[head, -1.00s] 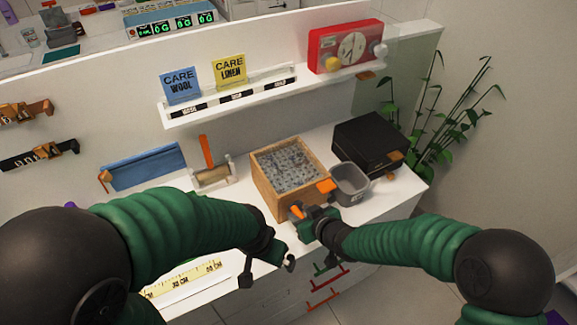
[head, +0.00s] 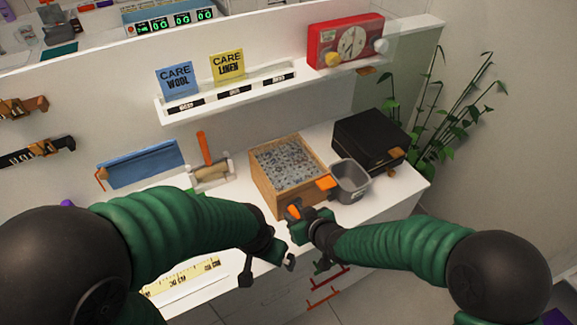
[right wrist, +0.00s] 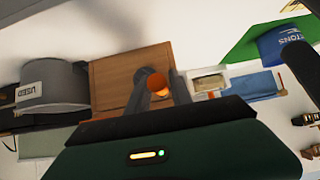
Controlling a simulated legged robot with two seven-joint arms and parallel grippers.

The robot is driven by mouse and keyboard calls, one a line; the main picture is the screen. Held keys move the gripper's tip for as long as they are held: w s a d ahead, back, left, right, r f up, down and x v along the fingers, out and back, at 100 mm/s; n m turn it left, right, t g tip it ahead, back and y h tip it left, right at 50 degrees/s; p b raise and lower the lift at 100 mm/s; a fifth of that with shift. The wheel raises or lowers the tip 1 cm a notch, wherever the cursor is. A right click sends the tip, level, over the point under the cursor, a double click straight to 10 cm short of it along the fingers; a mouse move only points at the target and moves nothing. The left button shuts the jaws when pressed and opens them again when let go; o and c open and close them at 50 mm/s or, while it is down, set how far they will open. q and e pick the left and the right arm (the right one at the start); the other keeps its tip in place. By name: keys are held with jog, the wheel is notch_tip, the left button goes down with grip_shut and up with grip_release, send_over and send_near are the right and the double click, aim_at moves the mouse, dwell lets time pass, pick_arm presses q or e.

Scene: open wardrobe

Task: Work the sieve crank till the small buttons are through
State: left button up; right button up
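The sieve is a wooden box (head: 278,192) on the white counter, with many small grey buttons (head: 290,160) spread over its top. It also shows in the right wrist view (right wrist: 110,80). The orange crank handle (head: 293,211) stands at its front; the crank arm is hidden. My right gripper (head: 302,220) is at the handle, and in the right wrist view its grey fingers lie on both sides of the orange handle (right wrist: 157,84), closed on it. My left gripper (head: 268,271) is empty at the counter's front edge, its fingers apart.
A grey bin (head: 349,182) stands right of the sieve, beside an orange piece (head: 326,183) at the box's corner. A black box (head: 368,142) is behind it. A roller in a holder (head: 211,175) and a blue tray (head: 145,165) are to the left. A shelf carries a red timer (head: 345,43).

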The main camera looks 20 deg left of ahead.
jog(key=shift+a+r, duration=0.1)
jog(key=shift+w+d+p, duration=0.45)
jog(key=shift+w+d, duration=0.65)
jog(key=shift+w, duration=0.15)
jog(key=o, duration=0.4)
jog(key=shift+c, duration=0.2)
jog(key=shift+o, duration=0.2)
jog(key=shift+s, duration=0.1)
jog(key=shift+a, duration=0.1)
jog(key=shift+r, duration=0.1)
